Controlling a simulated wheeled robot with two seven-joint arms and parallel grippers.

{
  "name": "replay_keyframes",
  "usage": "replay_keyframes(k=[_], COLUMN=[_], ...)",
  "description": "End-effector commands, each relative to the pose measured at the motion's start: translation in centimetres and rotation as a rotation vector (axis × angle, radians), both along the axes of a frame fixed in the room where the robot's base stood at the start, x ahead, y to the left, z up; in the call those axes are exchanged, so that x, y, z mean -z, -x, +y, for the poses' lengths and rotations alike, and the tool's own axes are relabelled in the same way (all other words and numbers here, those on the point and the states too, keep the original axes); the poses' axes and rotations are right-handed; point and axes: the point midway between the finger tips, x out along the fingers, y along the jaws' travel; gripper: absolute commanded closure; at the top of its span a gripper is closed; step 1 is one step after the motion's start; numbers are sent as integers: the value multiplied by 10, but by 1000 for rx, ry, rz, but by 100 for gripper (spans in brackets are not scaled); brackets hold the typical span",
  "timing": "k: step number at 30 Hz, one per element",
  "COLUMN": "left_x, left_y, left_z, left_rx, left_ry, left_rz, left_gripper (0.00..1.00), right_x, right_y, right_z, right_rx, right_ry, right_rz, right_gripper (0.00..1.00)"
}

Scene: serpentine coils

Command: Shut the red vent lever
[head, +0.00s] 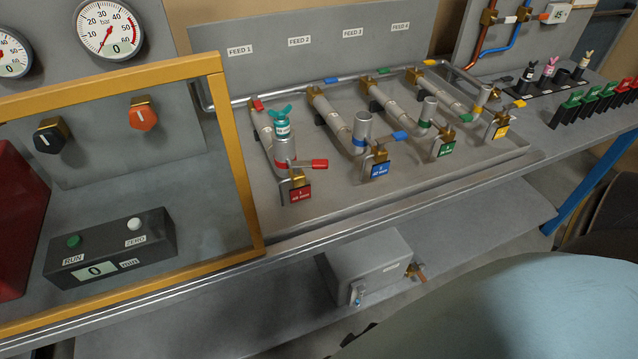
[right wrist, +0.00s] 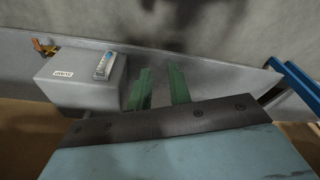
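The red vent lever (head: 318,165) sits on a brass valve at the front end of the first pipe, above a red tag (head: 300,193). Its handle points right in the head view. A pipe stub with a red band (head: 285,155) and a teal winged fitting (head: 281,121) stands just behind it. My right gripper (right wrist: 161,72) shows its two green fingers apart and empty in the right wrist view, near a grey box under the bench. Its fingers do not show in the head view. My left gripper is not in view.
Blue (head: 399,137), green (head: 446,131) and yellow (head: 520,103) levers stand to the right. A yellow-framed panel (head: 240,160) stands close at left. The grey box (head: 370,268) is on the lower shelf; it also shows in the right wrist view (right wrist: 75,85).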

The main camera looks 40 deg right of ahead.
Motion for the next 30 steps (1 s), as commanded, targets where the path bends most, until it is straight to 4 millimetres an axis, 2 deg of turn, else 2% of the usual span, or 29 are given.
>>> replay_keyframes(k=[1, 6, 12, 16, 18, 24, 30], left_x=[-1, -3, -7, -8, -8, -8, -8], left_y=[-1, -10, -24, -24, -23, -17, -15], left_z=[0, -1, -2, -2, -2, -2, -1], left_rx=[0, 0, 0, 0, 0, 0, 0], left_ry=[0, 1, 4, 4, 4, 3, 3], left_rz=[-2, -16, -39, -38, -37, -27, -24], left_gripper=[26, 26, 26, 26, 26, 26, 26], right_x=[-22, -95, -178, -226, -237, -253, -274], right_y=[-11, -34, -41, -37, -34, -37, -52], right_z=[1, 4, 4, 7, 10, 18, 11], right_rx=[2, 8, 19, 19, 17, 38, 142], right_ry=[-3, -6, -33, -128, -207, -452, -745], right_rz=[-17, -50, -84, -103, -104, -123, -169], right_gripper=[80, 80, 80, 80, 80, 80, 80])
